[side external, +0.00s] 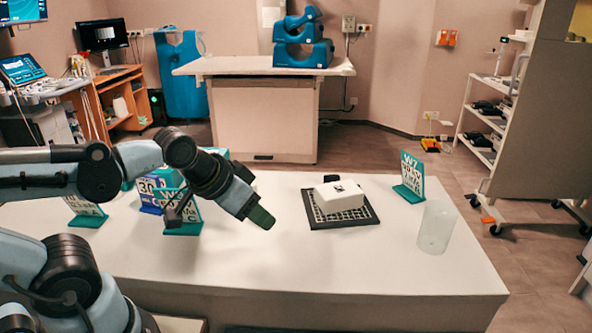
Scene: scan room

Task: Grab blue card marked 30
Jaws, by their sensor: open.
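The blue card marked 30 (146,187) stands on the left part of the white table in the side external view. It shows a white face with blue digits and a blue foot. A teal-and-white card (188,213) stands in front of it and hides its right side. My gripper (262,217) is over the table to the right of these cards, pointing down and to the right. Its dark green tip shows from the side, and nothing is seen held in it. It is open and apart from the blue card.
A teal card (87,208) stands farther left, partly behind my arm. A white box (339,196) lies on a black grid tray (367,217) mid-table. Another teal card (411,177) and a clear cylinder (436,228) stand at right. The front middle of the table (310,262) is clear.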

